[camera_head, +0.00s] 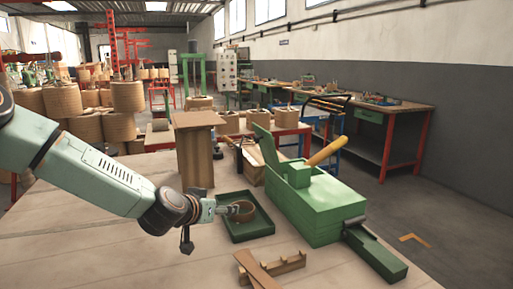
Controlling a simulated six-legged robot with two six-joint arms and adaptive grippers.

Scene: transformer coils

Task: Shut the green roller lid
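The green roller box (310,212) stands on the right part of the table, with a yellow roller (327,151) sticking up at a slant above it. A green panel (266,147) at its far left end is raised and tilted; it looks like the lid. My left gripper (222,208) reaches in from the left, to the left of the box and apart from it, over the edge of a green tray (246,235). A brown ring (241,211) is at its fingertips; I cannot tell whether it is gripped. My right gripper is not in view.
A tall wooden block stand (197,150) stands behind my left gripper. A notched wooden rack (272,267) lies in front of the tray. A low green block (375,255) extends from the box at front right. The table's left front is clear.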

